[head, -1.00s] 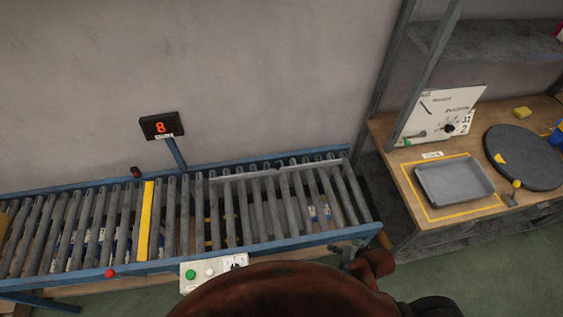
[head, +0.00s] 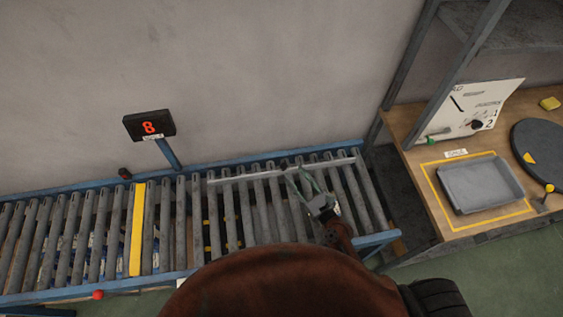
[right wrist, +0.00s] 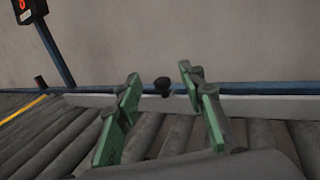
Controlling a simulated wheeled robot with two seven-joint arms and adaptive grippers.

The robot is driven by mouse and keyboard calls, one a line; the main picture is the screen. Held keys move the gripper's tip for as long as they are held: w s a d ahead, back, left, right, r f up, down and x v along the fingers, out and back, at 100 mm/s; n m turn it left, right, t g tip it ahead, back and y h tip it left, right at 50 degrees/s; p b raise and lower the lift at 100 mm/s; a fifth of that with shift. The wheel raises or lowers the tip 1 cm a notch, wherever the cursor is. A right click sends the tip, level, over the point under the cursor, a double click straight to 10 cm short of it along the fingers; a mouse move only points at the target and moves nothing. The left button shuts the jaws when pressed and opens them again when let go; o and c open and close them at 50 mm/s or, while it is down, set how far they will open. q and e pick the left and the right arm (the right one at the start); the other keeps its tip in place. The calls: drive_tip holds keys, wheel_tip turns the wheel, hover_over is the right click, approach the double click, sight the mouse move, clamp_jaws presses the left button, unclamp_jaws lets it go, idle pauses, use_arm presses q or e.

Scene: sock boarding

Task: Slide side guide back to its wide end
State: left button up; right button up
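The side guide (head: 245,175) is a thin pale rail lying along the far side of the roller conveyor, near the far blue frame. A dark knob (head: 284,164) stands at it; in the right wrist view the knob (right wrist: 162,86) shows just beyond and between my fingers. My right gripper (head: 304,178) is open over the rollers, its green-padded fingers pointing at the knob. In the right wrist view the right gripper's fingers (right wrist: 158,95) are spread with nothing between the pads. Whether a fingertip touches the rail I cannot tell. My left gripper is not in view.
The conveyor rollers (head: 185,222) run across the view, with a yellow strip (head: 137,230) at left. At right, a wooden bench (head: 408,128) holds a grey tray (head: 480,184) and a dark round disc (head: 545,152).

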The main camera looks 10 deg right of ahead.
sight(286, 168)
drive_tip(key=f, duration=0.1)
drive_tip(key=f+b, duration=0.2)
drive_tip(key=shift+w+a+f, duration=0.1)
drive_tip(key=shift+a, duration=0.15)
drive_tip(key=shift+w+a, duration=0.1)
drive_tip(key=shift+w, duration=0.2)
drive_tip(key=x, duration=0.7)
drive_tip(key=shift+s, duration=0.1)
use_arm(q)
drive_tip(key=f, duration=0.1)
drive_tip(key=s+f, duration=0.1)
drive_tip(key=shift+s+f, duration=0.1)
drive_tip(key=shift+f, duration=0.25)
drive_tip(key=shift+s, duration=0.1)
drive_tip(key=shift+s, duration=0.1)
use_arm(e)
drive_tip(key=shift+c, duration=0.5)
drive_tip(key=shift+c, duration=0.9)
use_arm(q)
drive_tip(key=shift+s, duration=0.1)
use_arm(e)
clamp_jaws()
